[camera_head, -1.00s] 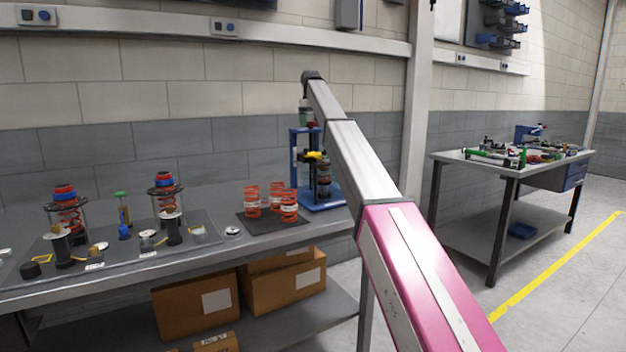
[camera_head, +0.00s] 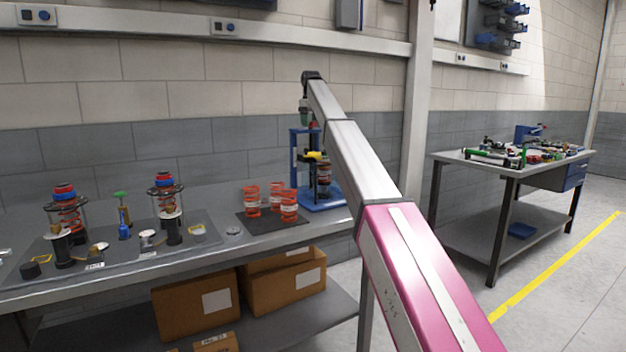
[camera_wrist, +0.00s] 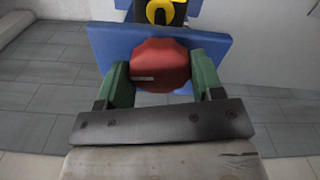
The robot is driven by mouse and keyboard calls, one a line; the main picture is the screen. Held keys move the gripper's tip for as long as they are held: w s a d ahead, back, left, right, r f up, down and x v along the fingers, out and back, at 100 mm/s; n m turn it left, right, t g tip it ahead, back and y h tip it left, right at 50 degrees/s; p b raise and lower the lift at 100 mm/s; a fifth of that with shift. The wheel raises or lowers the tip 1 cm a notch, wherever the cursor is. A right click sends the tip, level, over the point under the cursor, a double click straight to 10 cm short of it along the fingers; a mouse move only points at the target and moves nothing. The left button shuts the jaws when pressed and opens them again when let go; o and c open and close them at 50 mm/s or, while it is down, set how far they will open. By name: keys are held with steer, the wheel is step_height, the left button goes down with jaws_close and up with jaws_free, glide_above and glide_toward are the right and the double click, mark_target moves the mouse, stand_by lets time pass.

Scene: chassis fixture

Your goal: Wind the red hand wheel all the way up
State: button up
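The red hand wheel (camera_wrist: 160,65) shows in the wrist view, with a small pale label on its face. It sits in front of a blue plate (camera_wrist: 215,55) of the press. My gripper (camera_wrist: 161,75) has its two green fingers on either side of the wheel, against its rim, and looks shut on it. In the head view the blue press frame (camera_head: 296,160) stands at the right end of the bench, with a yellow part and a dark coil unit in it. My gripper (camera_head: 306,112) is above the press there; the wheel is hardly visible.
Several orange springs stand on a black mat (camera_head: 262,225) left of the press. Two red-and-blue topped spring units and small parts stand on a grey mat (camera_head: 110,257) further left. A second table (camera_head: 450,157) stands at the right. Cardboard boxes (camera_head: 285,288) lie below the bench.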

steer(key=n, duration=3.2)
steer(key=shift+s, duration=0.1)
steer(key=c, duration=0.4)
steer(key=shift+o, duration=0.2)
steer(key=n, duration=0.7)
steer(key=shift+n, duration=0.3)
steer(key=n, duration=0.9)
steer(key=shift+n, duration=0.4)
steer(key=o, duration=0.8)
steer(key=shift+o, duration=0.2)
